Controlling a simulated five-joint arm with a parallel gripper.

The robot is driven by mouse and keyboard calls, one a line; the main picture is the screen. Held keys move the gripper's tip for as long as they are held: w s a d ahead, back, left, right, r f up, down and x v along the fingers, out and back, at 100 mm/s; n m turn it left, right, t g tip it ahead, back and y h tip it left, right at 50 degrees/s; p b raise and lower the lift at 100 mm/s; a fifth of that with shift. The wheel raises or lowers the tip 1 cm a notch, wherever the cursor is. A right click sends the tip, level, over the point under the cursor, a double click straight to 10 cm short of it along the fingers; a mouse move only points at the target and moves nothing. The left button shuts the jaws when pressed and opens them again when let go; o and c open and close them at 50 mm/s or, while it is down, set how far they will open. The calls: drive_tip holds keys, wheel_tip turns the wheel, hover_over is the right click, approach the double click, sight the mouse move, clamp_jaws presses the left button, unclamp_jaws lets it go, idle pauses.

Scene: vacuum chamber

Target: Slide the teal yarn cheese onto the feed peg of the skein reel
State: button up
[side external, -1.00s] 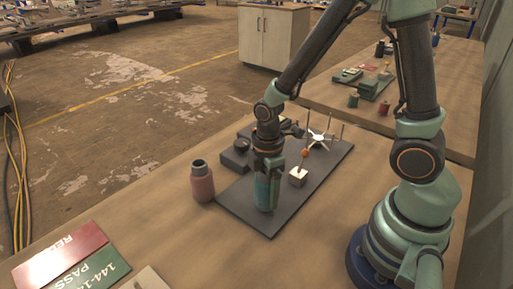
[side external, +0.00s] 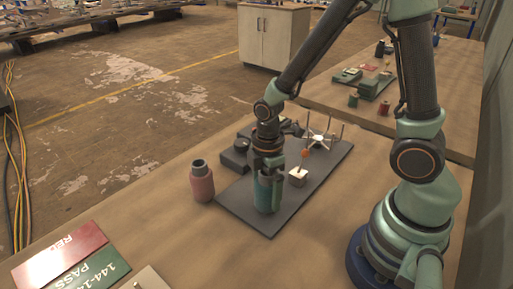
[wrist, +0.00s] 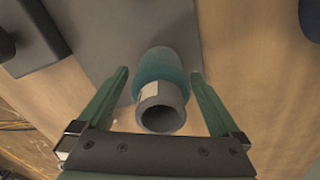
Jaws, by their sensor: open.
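The teal yarn cheese (side external: 266,196) stands upright at the near end of the skein reel's dark base board (side external: 248,218). In the wrist view the cheese (wrist: 164,66) sits between the two fingers of my gripper (wrist: 160,76), with its grey tube mouth towards the camera. My gripper (side external: 268,180) is open around it, with a visible gap on each side in the wrist view. The white star-shaped reel (side external: 318,139) is farther back on the board. I cannot see a feed peg at the cheese; the tube's inside is dark.
A pink yarn cheese (side external: 202,184) stands on the table left of the board. Red and green signs (side external: 62,255) lie at the front left. The table between is clear.

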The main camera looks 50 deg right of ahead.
wheel_tip(320, 180, up, 11)
drive_tip(key=shift+r, duration=0.2)
idle(0.5)
drive_tip(key=d+r+m+t, duration=0.1)
drive_tip(key=r+m+t, duration=0.1)
drive_tip(key=r+m, duration=0.2)
drive_tip(key=s+d+r+m+t, duration=0.1)
drive_tip(key=d+r+m+t, duration=0.1)
drive_tip(key=r+m, duration=0.3)
drive_tip(key=m+t, duration=0.1)
drive_tip(key=m, duration=0.3)
drive_tip(key=shift+s+d+m+t, duration=0.25)
drive_tip(key=shift+s+m+t, duration=0.05)
